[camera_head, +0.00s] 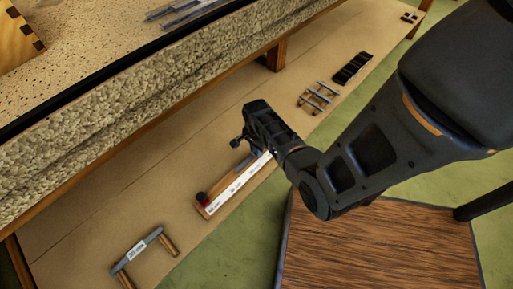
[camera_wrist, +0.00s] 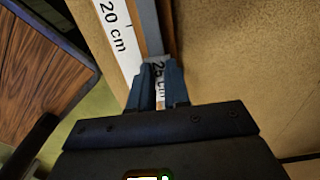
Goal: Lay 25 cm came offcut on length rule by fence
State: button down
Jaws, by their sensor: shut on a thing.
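The length rule (camera_head: 232,186) lies on the tan shelf, a wooden bar with a white scale and a dark red end piece at its near end. Its white scale with a "20 cm" mark (camera_wrist: 112,22) also shows in the wrist view. My gripper (camera_wrist: 159,88) is shut on the grey came offcut (camera_wrist: 147,28), whose "25 cm" tag shows between the fingers. The offcut runs alongside the scale; I cannot tell whether it touches the rule. In the head view my gripper (camera_head: 257,157) is at the rule's far part and hides most of the offcut.
A grey bar with a white tag (camera_head: 138,250) rests on two wooden supports near the front. Several grey bars (camera_head: 317,97) and a black block (camera_head: 352,69) lie farther along the shelf. A speckled bench (camera_head: 100,75) stands above at left, and a brown wooden top (camera_head: 375,245) at right.

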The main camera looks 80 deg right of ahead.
jog(key=shift+f, duration=0.35)
dwell(0.6)
jog(key=c, duration=1)
grip_release()
notch_tip(320, 180, up, 8)
jog(key=p, duration=0.3)
jog(key=shift+f, duration=0.1)
